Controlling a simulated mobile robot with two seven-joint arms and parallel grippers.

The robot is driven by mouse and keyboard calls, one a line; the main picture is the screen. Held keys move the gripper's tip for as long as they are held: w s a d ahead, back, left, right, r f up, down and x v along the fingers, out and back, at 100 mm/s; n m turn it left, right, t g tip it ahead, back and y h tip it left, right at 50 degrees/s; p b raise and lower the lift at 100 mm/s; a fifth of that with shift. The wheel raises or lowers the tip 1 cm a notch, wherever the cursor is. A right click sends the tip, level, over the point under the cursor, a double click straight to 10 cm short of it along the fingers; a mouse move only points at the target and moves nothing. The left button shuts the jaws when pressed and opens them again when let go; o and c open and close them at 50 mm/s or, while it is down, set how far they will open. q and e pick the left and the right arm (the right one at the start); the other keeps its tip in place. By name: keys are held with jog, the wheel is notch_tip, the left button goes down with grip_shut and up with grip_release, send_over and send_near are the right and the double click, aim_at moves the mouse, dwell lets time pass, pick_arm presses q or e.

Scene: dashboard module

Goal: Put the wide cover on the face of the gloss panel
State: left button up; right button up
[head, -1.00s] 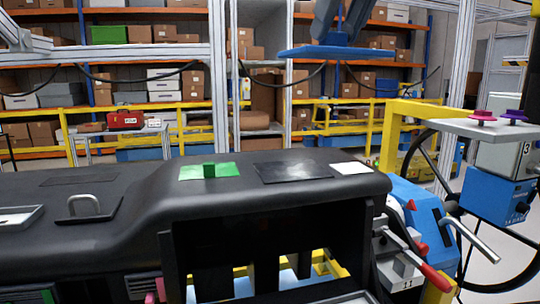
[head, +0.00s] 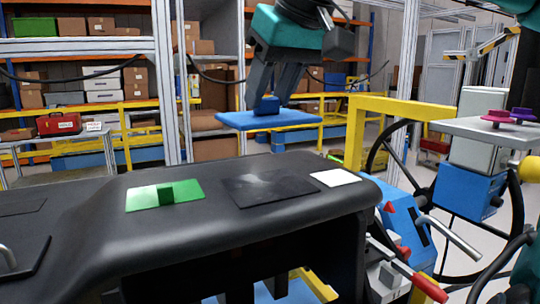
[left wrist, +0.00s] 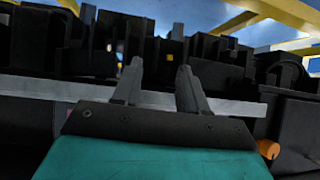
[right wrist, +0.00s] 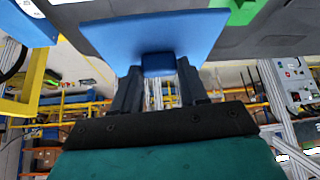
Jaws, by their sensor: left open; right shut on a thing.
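The wide cover is a flat blue plate (head: 270,119) with a small blue block grip (head: 267,105). My right gripper (head: 264,98) is shut on this grip from above. It holds the cover in the air, apart from the dashboard and behind and above the gloss panel in the head view. The gloss panel (head: 265,188) is a shiny black rectangle on the dashboard top, uncovered. The cover also shows in the right wrist view (right wrist: 155,35). My left gripper (left wrist: 157,80) is open and empty in the left wrist view, facing dark dashboard structure; it is outside the head view.
A red-tipped lever (head: 425,285) and a grey shelf with purple knobs (head: 490,128) stand at the right. The dashboard top (head: 90,215) is otherwise largely clear.

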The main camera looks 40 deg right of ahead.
aim_at(288, 119)
notch_tip(288, 119, down, 10)
jog(key=shift+f, duration=0.1)
dwell(0.4)
jog(key=o, duration=1.1)
jog(key=v, duration=1.2)
